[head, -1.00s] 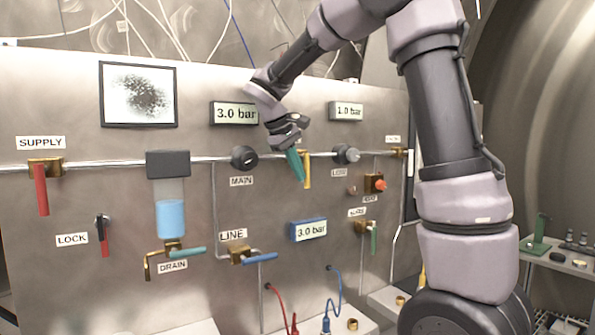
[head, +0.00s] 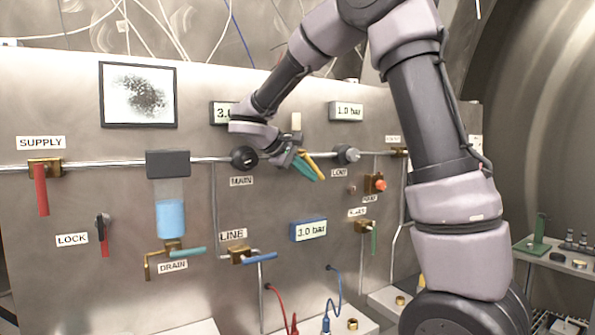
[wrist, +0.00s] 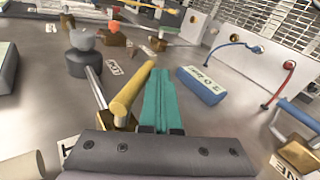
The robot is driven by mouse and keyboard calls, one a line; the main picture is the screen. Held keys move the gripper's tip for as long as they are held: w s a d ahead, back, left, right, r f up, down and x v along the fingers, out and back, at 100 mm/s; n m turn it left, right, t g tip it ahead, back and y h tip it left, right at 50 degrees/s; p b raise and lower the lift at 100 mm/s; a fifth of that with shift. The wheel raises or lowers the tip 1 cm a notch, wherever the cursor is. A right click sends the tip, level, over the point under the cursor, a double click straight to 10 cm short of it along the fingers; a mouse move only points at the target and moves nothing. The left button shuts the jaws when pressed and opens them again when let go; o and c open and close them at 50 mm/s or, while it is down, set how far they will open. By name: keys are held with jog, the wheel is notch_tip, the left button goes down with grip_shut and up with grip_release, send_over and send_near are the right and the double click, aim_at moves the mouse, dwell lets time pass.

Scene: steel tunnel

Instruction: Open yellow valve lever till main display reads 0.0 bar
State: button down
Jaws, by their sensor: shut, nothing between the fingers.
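The yellow valve lever (head: 313,165) sits on the pipe between the MAIN and LOW knobs. It slants down to the right. My gripper (head: 306,170) has green fingers, shut and empty, just left of and below the lever. In the wrist view, the fingers (wrist: 160,95) lie right beside the yellow lever (wrist: 133,92); I cannot tell whether they touch it. The lever's mount is partly hidden by my gripper. The upper-left display (head: 220,112) is partly covered by my arm; only a leading 3 shows.
A right display (head: 346,111) reads 1.0 bar and a blue-framed display (head: 308,229) reads 3.0 bar. The LOW knob (head: 346,154) is close right of the lever. A blue LINE lever (head: 260,257) and a red-orange button (head: 380,185) are lower.

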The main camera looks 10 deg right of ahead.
jog(key=shift+w+d+r, duration=0.1)
jog(key=shift+w+d, duration=0.05)
jog(key=shift+d, duration=0.3)
jog(key=shift+a, duration=0.1)
dwell(1.1)
jog(key=v, duration=1)
jog(key=shift+a+r, duration=0.15)
jog(key=shift+r, duration=0.15)
